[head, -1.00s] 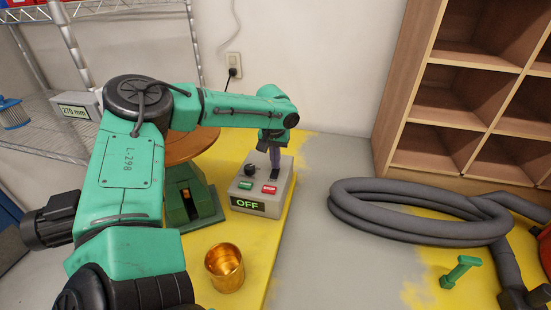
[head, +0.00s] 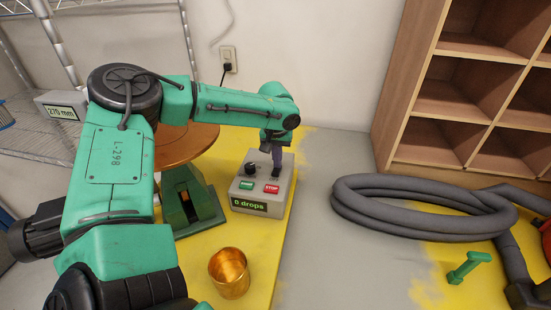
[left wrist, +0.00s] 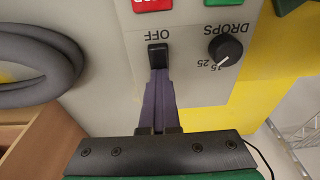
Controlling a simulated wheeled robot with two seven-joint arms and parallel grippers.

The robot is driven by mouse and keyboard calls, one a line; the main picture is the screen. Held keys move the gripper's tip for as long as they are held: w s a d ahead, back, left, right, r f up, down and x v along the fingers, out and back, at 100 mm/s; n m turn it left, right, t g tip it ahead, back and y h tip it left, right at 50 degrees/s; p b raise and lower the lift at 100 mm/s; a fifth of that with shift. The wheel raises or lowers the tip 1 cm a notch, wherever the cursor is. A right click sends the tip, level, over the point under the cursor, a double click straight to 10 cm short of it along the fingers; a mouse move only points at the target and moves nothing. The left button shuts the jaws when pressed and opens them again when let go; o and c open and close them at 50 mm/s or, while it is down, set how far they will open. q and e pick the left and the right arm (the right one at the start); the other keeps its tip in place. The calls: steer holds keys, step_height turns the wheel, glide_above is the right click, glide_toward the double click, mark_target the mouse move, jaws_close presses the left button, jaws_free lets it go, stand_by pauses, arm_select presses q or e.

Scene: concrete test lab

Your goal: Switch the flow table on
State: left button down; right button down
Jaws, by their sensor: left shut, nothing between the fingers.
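The flow table is a round copper-coloured plate (head: 185,148) on a green pedestal, partly behind my left arm. Beside it stands a grey control box (head: 245,200) with green and red STOP buttons, a black knob and a display (head: 250,206) reading "0 drops". My left gripper (head: 277,174) points down at the box's back right, its purple fingers shut and empty. In the left wrist view, the fingertips (left wrist: 158,76) meet the edge of the black rocker switch (left wrist: 158,54), by the word OFF. The knob (left wrist: 227,48) marked DROPS is beside it. My right gripper is out of view.
A brass cup (head: 229,272) stands at the front of the yellow surface. A coiled grey hose (head: 420,208) and a green handled tool (head: 468,268) lie right, before a wooden shelf (head: 440,125). Grey floor between box and hose is clear.

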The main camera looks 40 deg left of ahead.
arm_select(q)
steer(key=shift+s+d+f, duration=0.15)
steer(key=shift+s+d, duration=0.1)
steer(key=shift+s, duration=0.15)
steer(key=shift+s+d, duration=0.15)
steer(key=shift+s, duration=0.25)
steer(key=shift+r, duration=0.25)
step_height(320, 180, up, 14)
steer(key=s+d+b, duration=0.1)
steer(key=shift+s, duration=0.4)
steer(key=shift+r, duration=0.1)
